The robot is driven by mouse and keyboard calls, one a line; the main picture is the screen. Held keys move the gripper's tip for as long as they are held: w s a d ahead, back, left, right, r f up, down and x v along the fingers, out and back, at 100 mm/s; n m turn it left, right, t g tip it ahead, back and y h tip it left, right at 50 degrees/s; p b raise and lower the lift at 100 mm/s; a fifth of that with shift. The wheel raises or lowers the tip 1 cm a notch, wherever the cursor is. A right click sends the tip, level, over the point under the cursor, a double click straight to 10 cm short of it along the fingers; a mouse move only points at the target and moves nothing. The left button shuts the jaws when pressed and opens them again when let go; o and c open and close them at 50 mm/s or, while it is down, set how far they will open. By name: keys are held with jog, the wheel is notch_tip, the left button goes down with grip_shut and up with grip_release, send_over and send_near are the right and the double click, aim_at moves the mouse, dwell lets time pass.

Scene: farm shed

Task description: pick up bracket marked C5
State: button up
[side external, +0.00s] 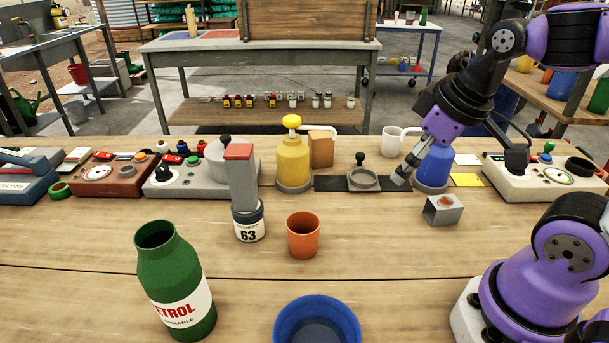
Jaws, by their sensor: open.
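A small grey metal bracket (443,209) sits on the wooden table, right of centre. It has a reddish round mark on its face, too small to read as C5. My gripper (402,178) hangs above the table, to the left of the bracket and a little behind it in the picture. It is open, with nothing seen between its fingers. The gripper is apart from the bracket, and its purple body partly overlaps the view of a blue container (434,168) behind it.
An orange cup (303,235), a jar marked 63 (249,226) with a red-topped grey block, a green petrol bottle (172,280) and a blue bowl (316,325) stand left and in front. A yellow dispenser (293,160) and control boxes line the back. Table around the bracket's front is clear.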

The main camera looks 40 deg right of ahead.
jog(key=d+f+n+g, duration=0.2)
jog(key=d+n, duration=0.1)
jog(key=d, duration=0.3)
jog(key=n+g, duration=0.3)
jog(key=n, duration=0.3)
send_over(446, 201)
jog(key=f, duration=0.3)
jog(key=shift+w+a+f, duration=0.1)
jog(key=shift+w+f, duration=0.3)
jog(key=shift+y, duration=0.3)
notch_tip(446, 201, down, 5)
jog(key=shift+s+r, duration=0.15)
jog(key=shift+r, duration=0.05)
jog(key=f, duration=0.6)
jog(key=shift+s, duration=0.25)
jog(key=shift+r, duration=0.1)
jog(key=c, duration=1.3)
